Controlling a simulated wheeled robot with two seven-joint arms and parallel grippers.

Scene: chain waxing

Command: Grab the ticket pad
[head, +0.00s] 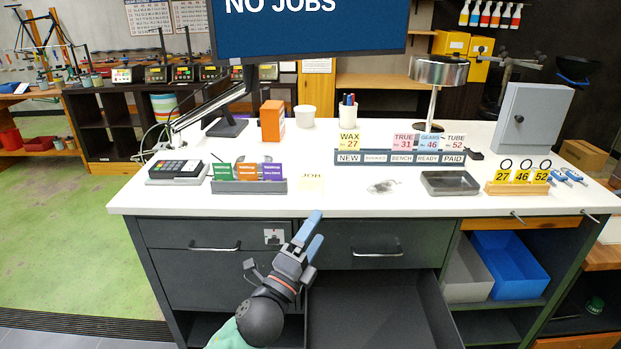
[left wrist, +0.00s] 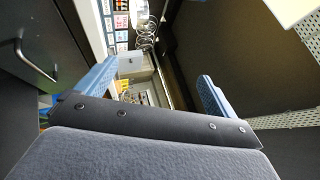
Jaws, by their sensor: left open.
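A cream pad marked JOB (head: 312,178), which looks like the ticket pad, lies flat on the white counter (head: 330,205) near its front edge, just right of the card rack. My left gripper (head: 314,228) is open and empty, in front of the counter's front edge, below the pad and apart from it. Its two blue fingers stand wide apart in the left wrist view (left wrist: 155,88). A pale corner shows at the top right of that view; I cannot tell what it is. My right gripper is not in view.
A card rack (head: 249,187) and card terminal (head: 178,170) stand left of the pad. An open drawer (head: 375,315) juts out below the counter.

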